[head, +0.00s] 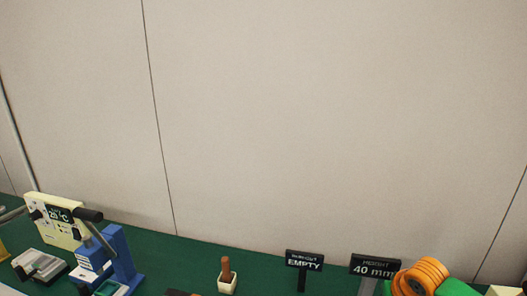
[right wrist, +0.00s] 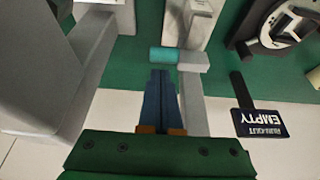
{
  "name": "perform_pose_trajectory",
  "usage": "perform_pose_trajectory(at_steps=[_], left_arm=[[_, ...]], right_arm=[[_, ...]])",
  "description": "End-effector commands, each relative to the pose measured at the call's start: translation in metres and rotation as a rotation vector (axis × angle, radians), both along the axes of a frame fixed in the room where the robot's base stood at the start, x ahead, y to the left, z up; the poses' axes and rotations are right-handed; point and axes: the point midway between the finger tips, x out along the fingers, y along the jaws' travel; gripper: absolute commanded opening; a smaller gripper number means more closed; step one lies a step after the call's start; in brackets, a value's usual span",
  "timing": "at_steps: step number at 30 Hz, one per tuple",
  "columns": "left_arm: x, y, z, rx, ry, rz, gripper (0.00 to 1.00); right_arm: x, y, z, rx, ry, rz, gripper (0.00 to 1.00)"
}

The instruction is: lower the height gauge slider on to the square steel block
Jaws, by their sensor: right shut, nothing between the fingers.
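The height gauge shows in the head view as a grey post (head: 368,286) under a dark sign (head: 375,266) reading "HEIGHT 40 mm". In the right wrist view its grey post (right wrist: 191,105) runs beside my fingers, with a grey slider (right wrist: 193,61) and a teal knob (right wrist: 163,54). My right gripper (right wrist: 162,72) is shut and empty, its blue fingertips close to the knob; I cannot tell if they touch. A pale grey block-like shape (right wrist: 196,20) lies beyond the slider; I cannot tell whether it is the square steel block. My left gripper is not in view.
An "EMPTY" sign (head: 304,262) stands left of the gauge; it also shows in the wrist view (right wrist: 262,115). A round dark-and-white device (right wrist: 285,25) is at the upper right there. A small pot (head: 228,283), a blue stand (head: 120,258) and a cream display box (head: 55,220) stand further left.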

Motion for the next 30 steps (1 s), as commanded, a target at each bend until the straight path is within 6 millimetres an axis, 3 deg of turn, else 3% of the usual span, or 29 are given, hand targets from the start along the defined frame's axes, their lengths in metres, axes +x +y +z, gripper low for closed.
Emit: perform_pose_trajectory(at_steps=[30], left_arm=[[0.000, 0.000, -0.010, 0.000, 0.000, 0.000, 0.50]], right_arm=[[0.000, 0.000, -0.012, 0.000, 0.000, 0.000, 0.00]])
